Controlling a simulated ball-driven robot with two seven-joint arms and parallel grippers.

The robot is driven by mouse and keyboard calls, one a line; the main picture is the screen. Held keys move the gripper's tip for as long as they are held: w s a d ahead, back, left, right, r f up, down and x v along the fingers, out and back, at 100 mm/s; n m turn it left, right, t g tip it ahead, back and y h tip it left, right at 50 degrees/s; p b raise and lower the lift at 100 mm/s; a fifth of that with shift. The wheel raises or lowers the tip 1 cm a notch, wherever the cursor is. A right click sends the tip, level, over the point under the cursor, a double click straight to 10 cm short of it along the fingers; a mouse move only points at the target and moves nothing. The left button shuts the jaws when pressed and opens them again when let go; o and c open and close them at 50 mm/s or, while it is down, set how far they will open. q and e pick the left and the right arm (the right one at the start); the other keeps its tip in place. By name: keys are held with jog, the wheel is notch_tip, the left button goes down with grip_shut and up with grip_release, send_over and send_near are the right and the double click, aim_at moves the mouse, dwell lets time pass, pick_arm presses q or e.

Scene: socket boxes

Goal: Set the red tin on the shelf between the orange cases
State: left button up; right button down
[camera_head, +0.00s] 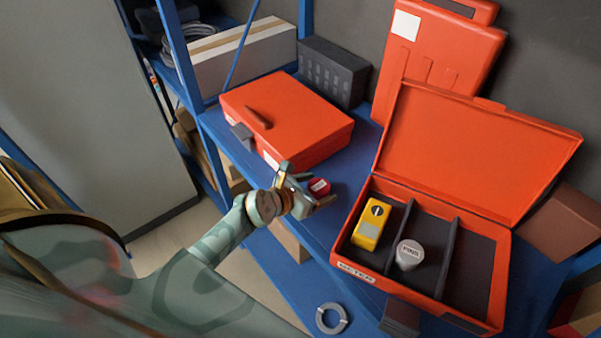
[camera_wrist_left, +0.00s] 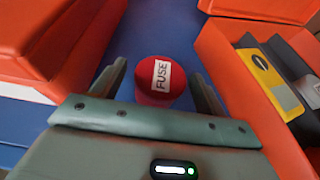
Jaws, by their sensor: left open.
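The red tin (camera_head: 319,187) stands on the blue shelf between the two orange cases. In the left wrist view the red tin (camera_wrist_left: 160,82) shows a white label reading FUSE. My left gripper (camera_head: 311,196) is at the tin, and its two fingers (camera_wrist_left: 160,95) are apart on either side of it, with gaps showing. The closed orange case (camera_head: 300,105) lies to the left of the tin. The open orange case (camera_head: 432,295) is to the right, its lid raised. My right gripper is not in view.
The open case holds a yellow meter (camera_head: 371,222) and a grey tin (camera_head: 409,254) in separate compartments; its right compartment looks empty. A dark ribbed box (camera_head: 334,72) and a cardboard box (camera_head: 232,55) stand behind. A grey ring (camera_head: 331,318) lies near the front.

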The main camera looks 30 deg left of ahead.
pick_arm(q)
jog(key=v, duration=1)
dwell(1.0)
